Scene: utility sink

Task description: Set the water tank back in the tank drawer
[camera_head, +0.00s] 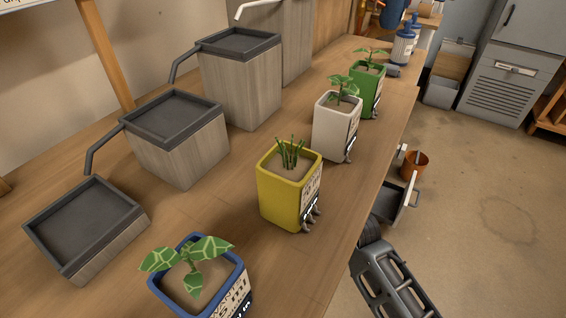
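An open drawer (389,206) with a dark inside and a light handle juts out low beyond the front edge of the wooden counter. It may be the tank drawer; the counter edge hides part of it. I cannot pick out the water tank for certain. My gripper (385,272) shows as a dark and grey metal framework at the lower right, beside the counter edge and nearer to me than the drawer. Its fingertips are not clear, so I cannot tell whether it is open or holds anything.
On the counter (190,205) stand blue (238,291), yellow (281,197), white (332,130) and green (372,98) plant pots. Behind them are stepped wooden blocks with dark basins (172,117) and spouts. An orange-brown bucket (414,164) stands beyond the drawer. The floor at right is clear.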

